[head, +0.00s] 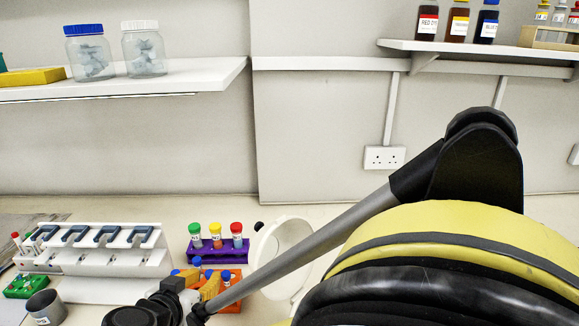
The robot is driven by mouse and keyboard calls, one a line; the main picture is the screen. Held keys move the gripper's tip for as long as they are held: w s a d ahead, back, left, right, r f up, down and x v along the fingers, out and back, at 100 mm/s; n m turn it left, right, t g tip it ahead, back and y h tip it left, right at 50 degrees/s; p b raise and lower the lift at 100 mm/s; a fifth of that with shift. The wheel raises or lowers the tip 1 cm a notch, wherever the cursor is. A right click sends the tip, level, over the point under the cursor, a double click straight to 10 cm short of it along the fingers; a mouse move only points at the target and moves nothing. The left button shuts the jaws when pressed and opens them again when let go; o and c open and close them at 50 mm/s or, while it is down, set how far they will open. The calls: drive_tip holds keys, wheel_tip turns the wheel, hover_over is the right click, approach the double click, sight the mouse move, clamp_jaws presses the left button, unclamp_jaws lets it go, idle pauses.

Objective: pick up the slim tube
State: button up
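The slim tube cannot be singled out for certain.
A white pipette stand (95,258) is on the left, with a green rack (25,286) and a grey cup (46,307) before it. A round white dish-like object (273,262) is behind my arm. Shelves with jars (143,52) and dye bottles (460,22) hang above.

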drive_tip(key=shift+x, duration=0.95)
drive_tip(key=shift+s, duration=0.1)
clamp_jaws()
drive_tip(key=shift+r, duration=0.15)
